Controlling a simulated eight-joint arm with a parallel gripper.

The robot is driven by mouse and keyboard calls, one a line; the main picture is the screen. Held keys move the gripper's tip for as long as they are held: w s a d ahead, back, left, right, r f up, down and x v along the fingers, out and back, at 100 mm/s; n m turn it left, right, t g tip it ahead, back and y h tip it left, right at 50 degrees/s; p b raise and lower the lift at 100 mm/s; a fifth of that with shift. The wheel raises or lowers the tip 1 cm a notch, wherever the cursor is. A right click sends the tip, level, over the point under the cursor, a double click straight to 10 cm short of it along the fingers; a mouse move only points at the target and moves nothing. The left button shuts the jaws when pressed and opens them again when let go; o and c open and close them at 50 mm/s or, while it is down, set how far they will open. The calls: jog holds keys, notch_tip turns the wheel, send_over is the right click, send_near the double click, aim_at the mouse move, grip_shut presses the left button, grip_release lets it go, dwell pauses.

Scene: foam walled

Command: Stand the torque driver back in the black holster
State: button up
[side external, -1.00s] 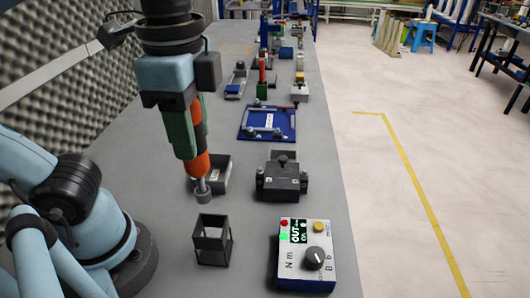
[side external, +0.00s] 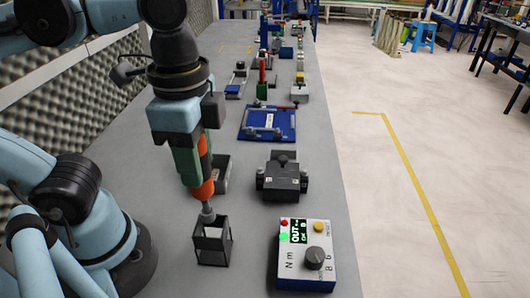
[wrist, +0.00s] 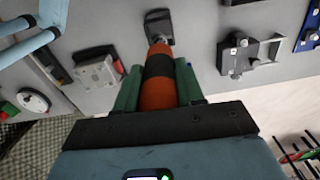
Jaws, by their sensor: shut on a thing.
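The torque driver (side external: 203,187) is orange with a black band and a grey metal shaft, and it hangs tip down, slightly tilted. My gripper (side external: 195,165) has green fingers shut on its body. The black holster (side external: 213,246), an open square frame, stands on the bench under the driver. The driver's tip is at the holster's top opening; I cannot tell whether it is inside the rim. In the wrist view the driver (wrist: 158,85) lies between my green fingers, and its shaft end meets the dark holster (wrist: 160,20).
A torque tester (side external: 305,256) with a knob and display stands right of the holster. A black clamp block (side external: 283,178) sits behind it. A grey tray (side external: 223,172) is partly hidden behind the driver. A blue fixture plate (side external: 268,122) lies farther back. Bare bench surrounds the holster.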

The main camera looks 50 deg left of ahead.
aim_at(207, 210)
jog(key=shift+f, duration=5.1)
dwell(0.7)
jog(key=o, duration=1.2)
notch_tip(207, 210, up, 12)
